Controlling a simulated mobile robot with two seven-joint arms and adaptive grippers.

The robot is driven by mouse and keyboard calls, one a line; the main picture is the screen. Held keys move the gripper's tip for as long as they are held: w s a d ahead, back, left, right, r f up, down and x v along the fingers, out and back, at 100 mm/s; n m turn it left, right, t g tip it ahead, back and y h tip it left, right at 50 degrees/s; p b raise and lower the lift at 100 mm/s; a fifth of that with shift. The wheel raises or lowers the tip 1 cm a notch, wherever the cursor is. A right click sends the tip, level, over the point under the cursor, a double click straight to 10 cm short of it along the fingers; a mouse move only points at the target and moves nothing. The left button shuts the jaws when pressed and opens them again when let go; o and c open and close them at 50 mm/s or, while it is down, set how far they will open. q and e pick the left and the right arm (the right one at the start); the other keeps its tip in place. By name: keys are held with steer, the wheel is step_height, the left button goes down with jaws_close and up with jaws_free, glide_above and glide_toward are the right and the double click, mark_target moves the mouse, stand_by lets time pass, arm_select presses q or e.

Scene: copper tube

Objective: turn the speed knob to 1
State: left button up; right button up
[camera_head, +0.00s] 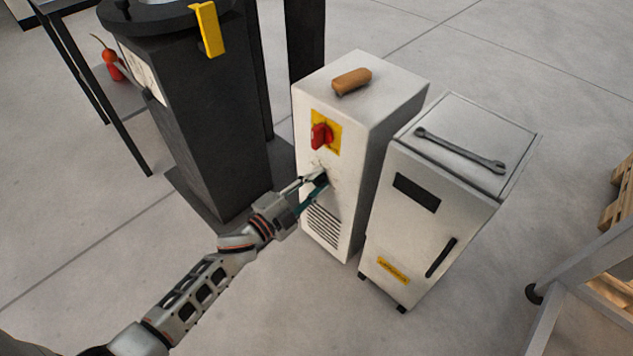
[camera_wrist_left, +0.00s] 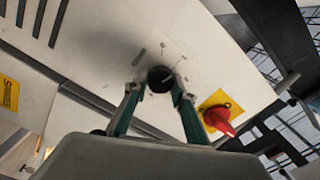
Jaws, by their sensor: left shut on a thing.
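The speed knob (camera_wrist_left: 160,78) is a small black round knob with a light pointer line, on the front of a white cabinet (camera_head: 384,108). Short light marks surround it on the panel. In the wrist view my left gripper (camera_wrist_left: 158,88) has its two fingers on either side of the knob, shut on it. In the head view my left gripper (camera_head: 312,185) reaches the cabinet front below the red switch and mostly hides the knob. The pointer's exact setting is too small to read. My right gripper is not in view.
A red rotary switch (camera_head: 321,136) on a yellow plate sits just above the knob. A brown handle-like block (camera_head: 352,81) lies on the cabinet. A second white cabinet (camera_head: 425,215) with a wrench (camera_head: 461,151) stands right. A dark machine column (camera_head: 208,135) stands left.

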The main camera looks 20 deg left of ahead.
arm_select(q)
steer(key=shift+a+f, duration=0.1)
stand_by(0.4)
steer(key=o, duration=1.1)
steer(key=v, duration=1.2)
